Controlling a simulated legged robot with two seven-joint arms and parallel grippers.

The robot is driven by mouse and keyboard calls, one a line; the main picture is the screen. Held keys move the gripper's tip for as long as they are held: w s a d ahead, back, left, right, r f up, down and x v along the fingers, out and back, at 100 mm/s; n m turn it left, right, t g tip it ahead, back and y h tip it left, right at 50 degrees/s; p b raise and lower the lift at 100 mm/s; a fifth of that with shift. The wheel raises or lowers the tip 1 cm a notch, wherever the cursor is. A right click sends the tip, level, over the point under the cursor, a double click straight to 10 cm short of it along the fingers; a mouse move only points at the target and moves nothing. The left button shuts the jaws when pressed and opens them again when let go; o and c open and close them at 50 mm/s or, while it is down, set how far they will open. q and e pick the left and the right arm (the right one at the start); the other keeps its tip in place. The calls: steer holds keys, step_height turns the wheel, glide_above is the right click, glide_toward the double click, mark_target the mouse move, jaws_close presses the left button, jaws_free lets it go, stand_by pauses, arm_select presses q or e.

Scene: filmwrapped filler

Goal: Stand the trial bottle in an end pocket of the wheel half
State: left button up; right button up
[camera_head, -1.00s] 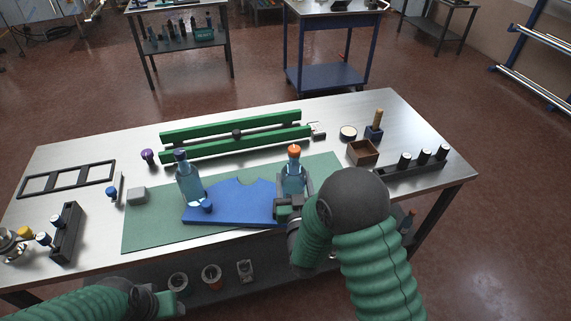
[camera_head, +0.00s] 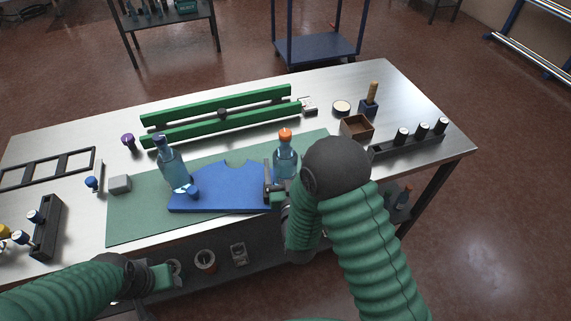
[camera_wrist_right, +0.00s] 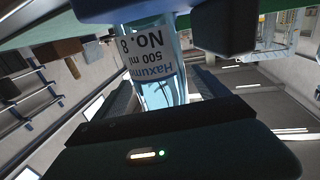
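The blue wheel half (camera_head: 225,190) lies flat on a green mat (camera_head: 135,215), its curved notches along the far edge. A clear bluish bottle with an orange cap (camera_head: 286,160) stands upright at its right end; whether it sits inside the pocket is hidden. The right wrist view shows a labelled bottle (camera_wrist_right: 150,62) between my fingers, with a gap on one side. My right gripper (camera_head: 276,190) is open around its near side, partly hidden by my arm. My left gripper (camera_head: 165,278) is low at the front left, apart from everything.
Green rails (camera_head: 220,120) lie behind the mat. A brown box (camera_head: 357,127) and a black rack with white-capped vials (camera_head: 410,142) stand at the right. A grey block (camera_head: 120,184), a black frame (camera_head: 50,168) and another dark rack (camera_head: 46,228) are at the left.

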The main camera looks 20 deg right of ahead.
mark_target(288, 174)
steer(key=shift+d+f, duration=0.15)
steer(key=shift+d, duration=0.05)
steer(key=s, duration=0.2)
steer(key=s+a+b, duration=0.1)
steer(key=s, duration=0.2)
steer(key=s+a+p, duration=0.1)
steer(key=s+p, duration=0.4)
steer(key=s, duration=0.1)
steer(key=shift+s, duration=0.4)
steer(key=shift+a, duration=0.1)
